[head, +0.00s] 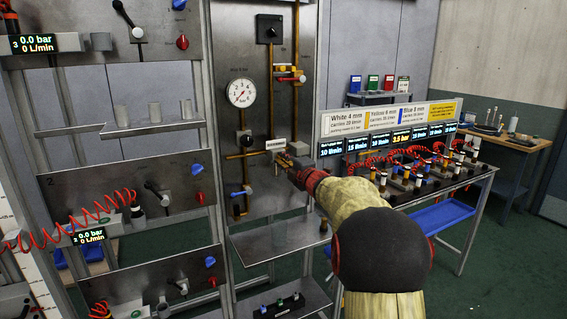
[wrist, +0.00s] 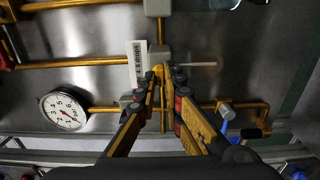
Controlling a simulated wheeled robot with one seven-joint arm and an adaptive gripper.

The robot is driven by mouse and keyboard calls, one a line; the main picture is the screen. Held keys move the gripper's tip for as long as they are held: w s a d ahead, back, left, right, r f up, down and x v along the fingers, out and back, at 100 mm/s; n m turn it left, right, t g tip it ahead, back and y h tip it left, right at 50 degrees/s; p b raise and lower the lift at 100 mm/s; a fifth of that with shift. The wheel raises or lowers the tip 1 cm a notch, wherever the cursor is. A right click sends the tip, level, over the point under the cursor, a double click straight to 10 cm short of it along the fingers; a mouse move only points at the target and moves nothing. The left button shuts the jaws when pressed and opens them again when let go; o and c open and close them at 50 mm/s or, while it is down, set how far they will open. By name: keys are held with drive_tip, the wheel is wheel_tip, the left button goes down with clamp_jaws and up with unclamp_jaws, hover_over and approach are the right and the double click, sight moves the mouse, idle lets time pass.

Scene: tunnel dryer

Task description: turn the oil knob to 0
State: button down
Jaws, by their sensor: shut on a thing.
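My gripper (wrist: 168,74) is at the brass fitting (wrist: 159,51) beside a small white label (wrist: 138,65) on the steel panel. Its fingertips are close together, shut on the small oil knob there, which they mostly hide. The label's small print seems to include "drops"; I cannot read the knob's setting. In the head view my gripper (head: 284,161) reaches the panel just below the same label (head: 275,144), and my arm comes in from the lower right.
A round dial gauge (head: 241,92) is on the panel at upper left of my gripper. Brass pipes, a blue-handled valve (head: 241,192) and a red-handled valve (head: 291,78) are close by. A steel shelf (head: 278,238) is below. A bench with hoses (head: 405,185) stands at right.

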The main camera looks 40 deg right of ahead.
idle(0.3)
drive_tip(key=c, duration=2)
unclamp_jaws()
drive_tip(key=shift+o, duration=0.8)
drive_tip(key=shift+s, duration=0.1)
drive_tip(key=v, duration=1.1)
drive_tip(key=shift+s, duration=0.35)
drive_tip(key=shift+f, duration=0.1)
